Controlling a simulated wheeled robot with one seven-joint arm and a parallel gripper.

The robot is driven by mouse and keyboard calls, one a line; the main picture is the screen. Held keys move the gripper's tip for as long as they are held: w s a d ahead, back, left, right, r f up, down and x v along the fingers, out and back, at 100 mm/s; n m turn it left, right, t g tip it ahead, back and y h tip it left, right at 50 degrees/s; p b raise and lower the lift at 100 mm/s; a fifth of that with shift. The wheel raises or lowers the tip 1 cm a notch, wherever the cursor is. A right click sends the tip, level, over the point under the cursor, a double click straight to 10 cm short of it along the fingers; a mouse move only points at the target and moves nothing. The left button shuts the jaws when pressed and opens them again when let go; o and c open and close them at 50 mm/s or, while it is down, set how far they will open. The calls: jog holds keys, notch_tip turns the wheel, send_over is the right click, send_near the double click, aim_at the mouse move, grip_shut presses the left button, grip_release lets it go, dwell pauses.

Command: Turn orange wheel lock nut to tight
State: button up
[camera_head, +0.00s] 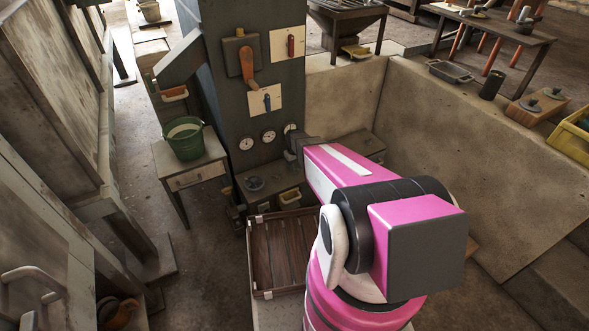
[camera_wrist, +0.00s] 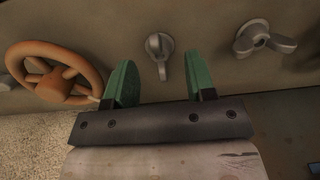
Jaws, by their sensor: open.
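In the wrist view, an orange wheel (camera_wrist: 57,84) with spokes sits on a grey-brown panel at the left. A small grey knob with a downward lever (camera_wrist: 162,52) is on the panel at the top middle, right of the wheel. A larger grey winged knob (camera_wrist: 262,40) is at the upper right. I cannot tell from the picture which grey fitting is the wheel's lock nut, or how tight it is. My gripper (camera_wrist: 160,75) is open, with its green fingers apart and nothing between the tips. The small lever knob appears just beyond the gap. My arm hides these parts in the head view.
A dark column (camera_head: 247,100) carries levers and gauges. A green bucket (camera_head: 184,138) stands on a small table (camera_head: 196,172) at its left. A wooden slatted tray (camera_head: 262,265) lies below. A low concrete wall (camera_head: 480,160) runs at the right.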

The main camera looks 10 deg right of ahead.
aim_at(295, 169)
jog(key=shift+f, duration=1.25)
jog(key=c, duration=0.9)
